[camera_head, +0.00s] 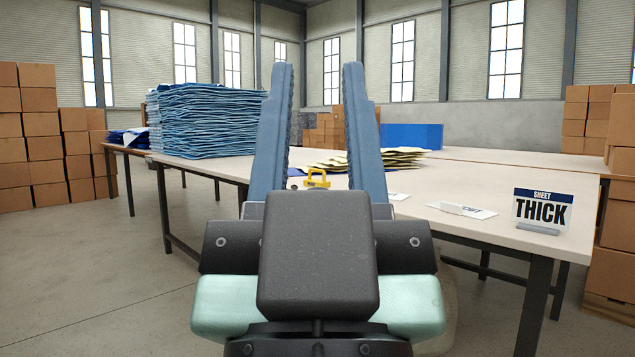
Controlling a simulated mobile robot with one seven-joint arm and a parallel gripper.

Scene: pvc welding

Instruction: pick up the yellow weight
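The yellow weight (317,179) is a small block with a handle-like top. It sits on the white table (460,228), near the table's front edge. My gripper (317,75) is in the middle of the view, with its two blue fingers pointing forward and spread apart. The gripper is open and empty. The weight shows in the gap between the fingers, farther off than the gripper. A little of the table around the weight is hidden by my gripper.
A tall stack of blue sheets (205,120) is on the table's left. Yellow-edged sheets (372,160) lie behind the weight. A "SHEET THICK" sign (541,209) and a flat white card (462,210) are on the right. Cardboard boxes (45,140) stand at left.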

